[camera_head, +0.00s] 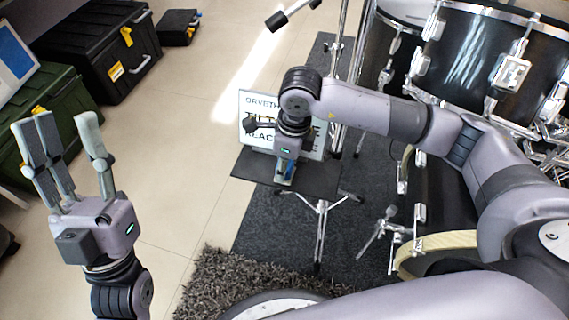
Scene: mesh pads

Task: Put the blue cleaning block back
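A small patch of blue, which seems to be the blue cleaning block (291,168), shows low at my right gripper (285,178). That gripper points down over a dark flat tray (320,180) on a metal stand. The gripper's body hides most of the block and the fingers, so I cannot tell whether they grip it or whether it touches the tray. My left gripper (70,122) is at the left with its fingers pointing up, spread apart and empty, far from the block.
A white lettered sign (258,106) stands behind my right gripper, partly covered by it. Drums (480,60) with metal hardware crowd the right. Black (100,50) and green (62,105) cases stand at the left. A shaggy grey rug (215,285) lies in front. Pale floor (190,150) is clear between.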

